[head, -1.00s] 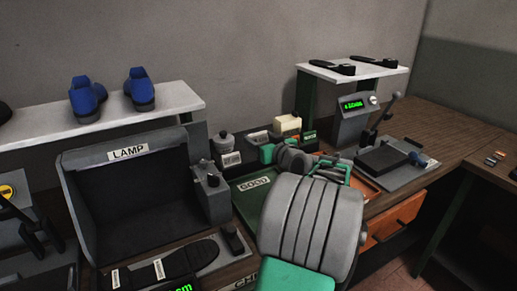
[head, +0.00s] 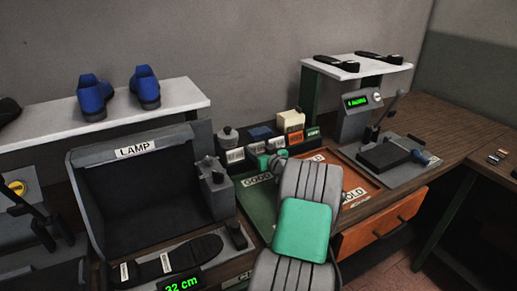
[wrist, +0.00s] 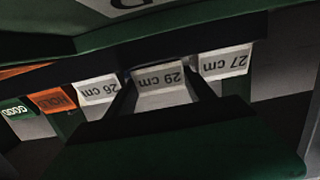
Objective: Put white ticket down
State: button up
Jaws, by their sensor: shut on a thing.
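My gripper (head: 268,160) is at the ticket rack (head: 246,148), just behind the green GOOD tray (head: 256,197). In the wrist view, a white ticket (wrist: 160,78) sits between my dark fingers, and they are shut on it. Its print is upside down and reads 28 or 29 cm. It is in line with the other tickets in the rack, between the white 26 cm ticket (wrist: 98,90) and the white 27 cm ticket (wrist: 225,62). I cannot tell whether it touches the rack. In the head view my arm and fingers partly hide it.
An orange HOLD ticket (wrist: 52,99) and a green GOOD ticket (wrist: 14,110) stand at the rack's end. The orange HOLD tray (head: 355,187) is beside the GOOD tray. The lamp box (head: 135,190) is left, the press (head: 385,153) right.

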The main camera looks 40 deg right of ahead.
jog(key=shift+f, duration=0.2)
jog(key=o, duration=1)
jog(key=shift+r, duration=0.1)
jog(key=shift+r, duration=0.1)
